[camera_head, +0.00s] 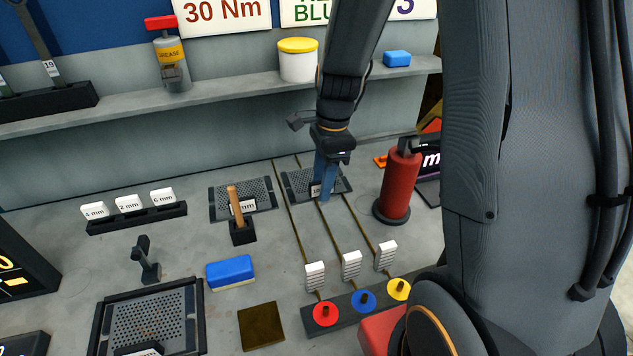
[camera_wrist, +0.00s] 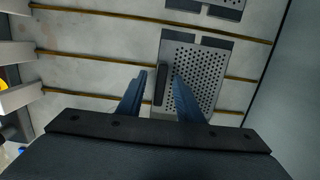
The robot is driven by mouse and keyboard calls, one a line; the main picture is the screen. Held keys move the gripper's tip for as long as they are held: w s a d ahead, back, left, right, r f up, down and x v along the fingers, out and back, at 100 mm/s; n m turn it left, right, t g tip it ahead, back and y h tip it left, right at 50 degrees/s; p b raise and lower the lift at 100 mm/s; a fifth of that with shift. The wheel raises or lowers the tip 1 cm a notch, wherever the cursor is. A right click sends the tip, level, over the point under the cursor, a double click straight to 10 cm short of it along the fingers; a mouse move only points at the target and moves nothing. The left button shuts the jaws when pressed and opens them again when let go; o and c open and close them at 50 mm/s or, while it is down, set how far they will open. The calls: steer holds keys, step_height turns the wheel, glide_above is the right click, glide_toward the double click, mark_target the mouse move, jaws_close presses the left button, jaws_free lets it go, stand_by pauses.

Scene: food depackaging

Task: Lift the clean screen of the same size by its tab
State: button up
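A perforated grey screen (camera_head: 298,184) lies on the bench at the back, below my gripper (camera_head: 325,190). Its label is mostly hidden by a finger. In the wrist view this screen (camera_wrist: 205,72) shows a dark upright tab (camera_wrist: 161,85) along its near edge. My gripper (camera_wrist: 162,76) is open, its blue fingers on either side of the tab with gaps left. A second screen (camera_head: 262,191) lies to the left, its label partly hidden by a wooden handle. A larger-looking framed screen (camera_head: 150,318) lies at the front left.
A wooden-handled tool (camera_head: 235,200) stands in a black holder left of my gripper. A red cylinder (camera_head: 397,187) stands close on the right. Size tags (camera_head: 128,204), a blue sponge (camera_head: 230,271) and colored discs (camera_head: 363,300) lie nearer. The shelf (camera_head: 230,95) runs behind.

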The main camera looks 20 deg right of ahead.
jaws_close()
steer(key=shift+r, duration=0.15)
